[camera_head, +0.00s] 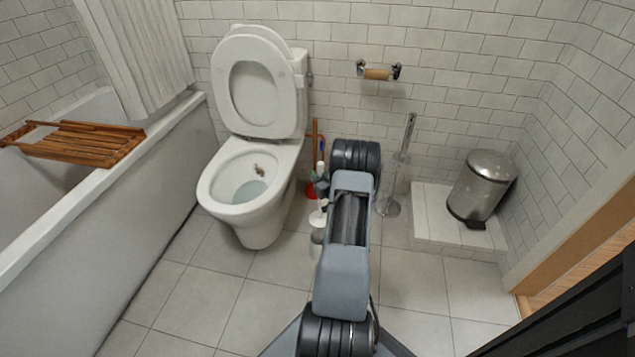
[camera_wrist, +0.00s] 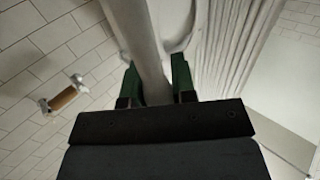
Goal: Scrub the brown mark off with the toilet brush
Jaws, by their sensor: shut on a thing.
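The toilet (camera_head: 245,140) stands left of centre with lid and seat raised. The brown mark (camera_head: 259,169) is on the inner back wall of its bowl, above the water. My gripper (camera_head: 321,186) is to the right of the bowl, small and partly hidden by my arm. In the wrist view my gripper (camera_wrist: 155,80) has its green fingers shut on a pale round shaft, the toilet brush handle (camera_wrist: 147,45). Below my gripper in the head view is a white and grey upright piece (camera_head: 317,238), seemingly the brush or its holder; I cannot tell which.
A red plunger (camera_head: 311,190) with a wooden handle stands behind my gripper. A metal stand (camera_head: 389,207), a pedal bin (camera_head: 481,187) on a tiled step and a paper holder (camera_head: 377,73) are to the right. The bathtub (camera_head: 110,235) is left. The front floor is clear.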

